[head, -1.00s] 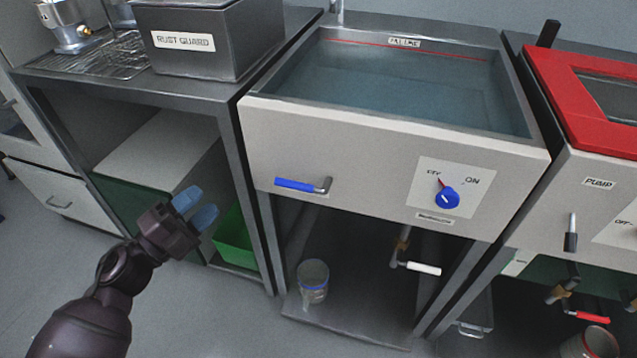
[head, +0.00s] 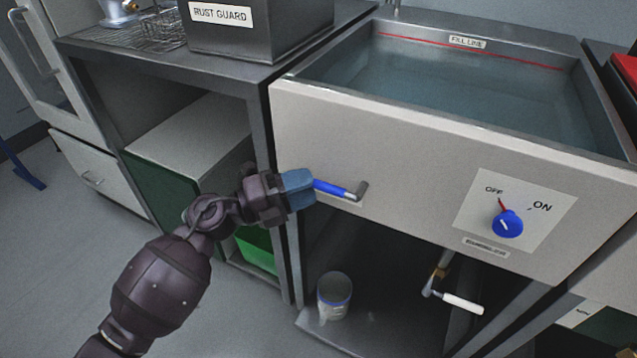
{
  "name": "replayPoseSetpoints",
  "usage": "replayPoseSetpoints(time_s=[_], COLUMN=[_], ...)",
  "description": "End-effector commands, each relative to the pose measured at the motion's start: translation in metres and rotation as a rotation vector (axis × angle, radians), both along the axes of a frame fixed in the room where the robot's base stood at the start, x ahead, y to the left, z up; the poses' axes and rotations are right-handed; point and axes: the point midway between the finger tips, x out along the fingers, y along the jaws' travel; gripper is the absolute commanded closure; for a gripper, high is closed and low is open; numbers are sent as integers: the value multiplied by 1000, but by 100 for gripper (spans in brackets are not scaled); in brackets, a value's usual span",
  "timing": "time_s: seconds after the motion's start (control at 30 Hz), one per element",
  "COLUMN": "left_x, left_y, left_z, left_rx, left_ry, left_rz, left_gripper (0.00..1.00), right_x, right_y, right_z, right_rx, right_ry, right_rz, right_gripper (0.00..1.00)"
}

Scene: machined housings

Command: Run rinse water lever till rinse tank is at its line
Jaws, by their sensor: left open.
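The rinse tank (head: 400,131) is a pale-fronted basin holding bluish water. A red fill line (head: 535,62) with a "FILL LINE" label runs along its inner back wall; the water surface lies below that line. A blue-handled lever (head: 331,188) sticks out of the tank's front at the left and points left. My left gripper (head: 309,188) is open at the handle's left end, its blue fingers overlapping that end in the picture. Whether they touch it I cannot tell. My right gripper is not in view.
A blue knob (head: 507,223) on the front points to OFF. A white-handled drain lever (head: 462,303) and a jar (head: 334,296) are below the tank. A "RUST GUARD" tank (head: 250,37) stands at the upper left. A green bin (head: 255,251) sits under the left bench.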

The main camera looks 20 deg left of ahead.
Motion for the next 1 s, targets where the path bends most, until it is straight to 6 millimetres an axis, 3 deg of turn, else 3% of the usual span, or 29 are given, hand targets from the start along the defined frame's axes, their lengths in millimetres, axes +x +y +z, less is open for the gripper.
replayPoseSetpoints(time_s=[0.23, 0.6, 0.9, 1.0], left_x=[16, 19, 19, 19], left_y=[-18, -21, -21, -21], left_z=[3, 4, 4, 4], left_rx=[-1, -1, -1, -1], left_ry=[1, 1, 1, 1], left_rz=[0, 0, 0, 0], left_gripper=[56, 56, 100, 100], right_x=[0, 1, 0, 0], right_y=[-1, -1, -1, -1], right_z=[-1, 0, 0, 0], right_rx=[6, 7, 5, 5], right_ry=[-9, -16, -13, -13], right_rz=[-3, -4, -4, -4], right_gripper=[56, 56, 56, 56])
